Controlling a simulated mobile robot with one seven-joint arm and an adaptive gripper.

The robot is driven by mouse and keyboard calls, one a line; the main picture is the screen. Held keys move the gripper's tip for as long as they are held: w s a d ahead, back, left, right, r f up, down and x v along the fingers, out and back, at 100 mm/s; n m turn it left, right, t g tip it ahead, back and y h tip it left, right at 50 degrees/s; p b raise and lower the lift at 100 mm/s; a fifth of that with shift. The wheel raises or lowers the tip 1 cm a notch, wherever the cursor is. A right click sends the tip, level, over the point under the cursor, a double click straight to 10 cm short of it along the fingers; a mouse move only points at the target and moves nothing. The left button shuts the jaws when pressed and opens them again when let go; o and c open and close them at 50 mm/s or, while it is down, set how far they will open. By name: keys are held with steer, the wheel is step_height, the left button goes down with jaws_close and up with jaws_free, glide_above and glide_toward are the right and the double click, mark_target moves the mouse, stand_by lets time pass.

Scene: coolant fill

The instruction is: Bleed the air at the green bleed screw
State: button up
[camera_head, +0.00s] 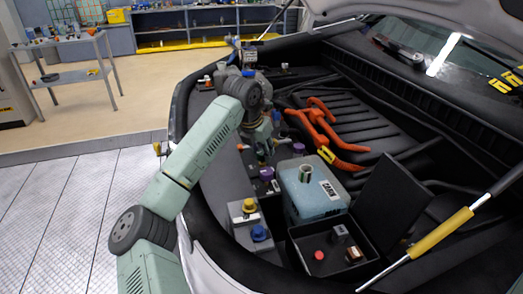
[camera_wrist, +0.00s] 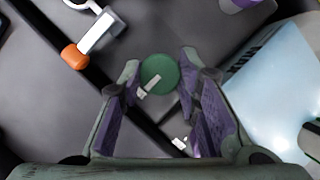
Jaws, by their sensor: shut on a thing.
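In the wrist view the green bleed screw (camera_wrist: 158,70) shows as a round green head with a pale bar across it. It sits between the fingertips of my gripper (camera_wrist: 160,82), which is shut on it. The purple-padded fingers stand on either side of the head. In the head view my gripper (camera_head: 260,153) reaches down into the engine bay, left of the pale blue coolant tank (camera_head: 318,196). The arm and small parts crowd that spot, and I cannot make out the screw there. The tank also shows at the right of the wrist view (camera_wrist: 274,92).
An orange-tipped white part (camera_wrist: 76,56) lies left of the gripper. An open black box (camera_head: 300,238) and red-orange hoses (camera_head: 322,130) lie to the right.

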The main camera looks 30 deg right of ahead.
steer(key=c, duration=0.4)
steer(key=shift+n+b, duration=0.3)
steer(key=n+t+b, duration=0.1)
steer(key=n+b, duration=0.1)
steer(key=shift+f+n+y, duration=0.1)
steer(key=shift+n+y, duration=0.2)
steer(key=shift+y, duration=0.1)
steer(key=n+b, duration=0.1)
steer(key=n, duration=0.1)
steer(key=n+t+y+b, duration=0.1)
steer(key=n+b, duration=0.1)
steer(key=shift+s+d+n+y+b, duration=0.1)
steer(key=shift+d+n+y+b, duration=0.05)
steer(key=shift+n+y+b, duration=0.15)
steer(key=n+y+b, duration=0.1)
steer(key=n, duration=0.1)
steer(key=n+b, duration=0.1)
steer(key=n, duration=0.1)
steer(key=shift+d+n+y, duration=0.15)
steer(key=shift+n+y, duration=0.15)
steer(key=shift+y, duration=0.1)
steer(key=shift+n+y+b, duration=0.3)
steer(key=shift+n+y, duration=0.5)
steer(key=shift+n, duration=1.4)
